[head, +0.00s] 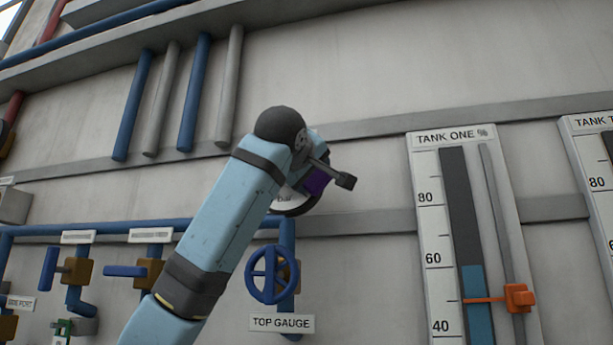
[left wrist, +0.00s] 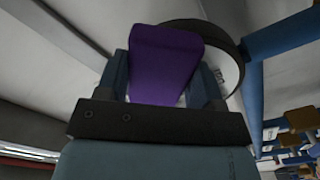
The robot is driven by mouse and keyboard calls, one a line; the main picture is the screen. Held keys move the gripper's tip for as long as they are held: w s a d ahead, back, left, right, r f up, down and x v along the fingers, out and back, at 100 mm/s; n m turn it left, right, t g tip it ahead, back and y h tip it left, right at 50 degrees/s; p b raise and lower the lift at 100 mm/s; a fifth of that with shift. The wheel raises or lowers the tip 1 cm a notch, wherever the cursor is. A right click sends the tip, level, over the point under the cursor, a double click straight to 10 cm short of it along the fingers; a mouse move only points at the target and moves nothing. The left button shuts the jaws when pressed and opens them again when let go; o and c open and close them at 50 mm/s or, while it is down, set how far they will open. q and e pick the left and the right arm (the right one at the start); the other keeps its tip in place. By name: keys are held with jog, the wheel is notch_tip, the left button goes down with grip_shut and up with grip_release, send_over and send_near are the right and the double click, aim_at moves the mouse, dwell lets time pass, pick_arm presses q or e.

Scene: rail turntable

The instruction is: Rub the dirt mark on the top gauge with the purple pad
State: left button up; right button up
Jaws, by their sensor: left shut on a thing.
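The purple pad (left wrist: 165,62) is held between the two fingers of my left gripper (left wrist: 163,85) in the left wrist view. In the head view a little of the pad (head: 317,181) shows beside my wrist. The top gauge (head: 293,201) is a round dial with a dark rim, mostly hidden behind my left arm. In the left wrist view the gauge (left wrist: 232,72) lies right behind the pad. I cannot tell whether the pad touches its face. The dirt mark is hidden. My right gripper is not in view.
A blue valve wheel (head: 273,274) and the TOP GAUGE label (head: 282,323) sit below the gauge. Blue pipes (head: 135,225) and brown-bodied valves (head: 147,272) are at the left. The TANK ONE board (head: 425,200) with an orange slider (head: 519,298) stands at the right.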

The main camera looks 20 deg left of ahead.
pick_arm(q)
jog(key=shift+a+b, duration=0.35)
jog(key=shift+a, duration=1.55)
jog(key=a+b, duration=0.1)
jog(key=a, duration=0.6)
jog(key=shift+s, duration=0.3)
jog(key=o, duration=0.4)
jog(key=shift+r, duration=0.1)
jog(key=shift+c, duration=0.2)
jog(key=shift+w+d+r, duration=0.15)
jog(key=shift+w+r, duration=0.05)
jog(key=c, duration=0.4)
jog(key=shift+w+d+r+p, duration=0.1)
jog(key=shift+d+r+p, duration=0.1)
jog(key=shift+d, duration=0.45)
jog(key=shift+d+r+p, duration=0.15)
jog(key=shift+d, duration=0.45)
jog(key=shift+w+d+r+p, duration=0.1)
jog(key=shift+d+r+p, duration=0.1)
jog(key=shift+d, duration=0.45)
jog(key=shift+c, duration=0.2)
jog(key=shift+d, duration=1.7)
jog(key=shift+w+d+p, duration=0.1)
jog(key=shift+d+p, duration=0.2)
jog(key=shift+d, duration=1.4)
